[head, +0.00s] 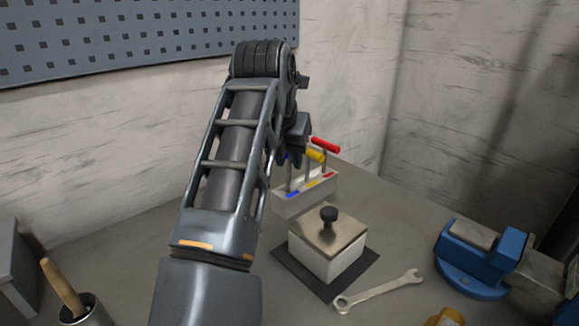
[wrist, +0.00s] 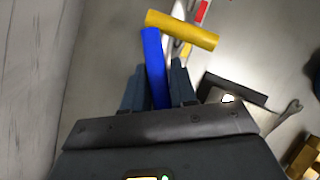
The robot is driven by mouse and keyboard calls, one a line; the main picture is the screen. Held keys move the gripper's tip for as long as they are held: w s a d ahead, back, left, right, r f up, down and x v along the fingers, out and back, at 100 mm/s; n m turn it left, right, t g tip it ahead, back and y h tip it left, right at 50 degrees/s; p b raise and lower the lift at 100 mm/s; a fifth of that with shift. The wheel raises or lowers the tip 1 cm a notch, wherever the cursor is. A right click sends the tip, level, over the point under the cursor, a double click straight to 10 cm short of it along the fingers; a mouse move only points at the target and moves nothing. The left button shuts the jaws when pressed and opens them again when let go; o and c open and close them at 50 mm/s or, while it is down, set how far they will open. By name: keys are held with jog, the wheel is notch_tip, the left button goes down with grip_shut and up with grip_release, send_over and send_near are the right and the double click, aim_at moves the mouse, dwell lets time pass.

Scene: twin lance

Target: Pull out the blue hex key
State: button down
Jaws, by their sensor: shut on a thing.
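The blue hex key (wrist: 154,62) shows in the wrist view as a blue handle running up between the two fingers. My gripper (wrist: 158,75) is shut on this blue handle. In the head view, my gripper (head: 292,155) is at the left end of the white holder (head: 298,206), and my arm hides most of the blue key. The yellow handle (wrist: 182,29) lies just beyond the blue one in the wrist view. I cannot tell how deep the blue key sits.
A white box with a metal lid and black knob (head: 328,238) stands on a dark mat (head: 352,283) in front of the holder. A wrench (head: 380,290) and a blue vise (head: 474,262) are to the right. A pegboard (head: 130,35) hangs on the back wall.

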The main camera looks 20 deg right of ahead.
jog(key=shift+r+p, duration=1.3)
jog(key=shift+r, duration=1.4)
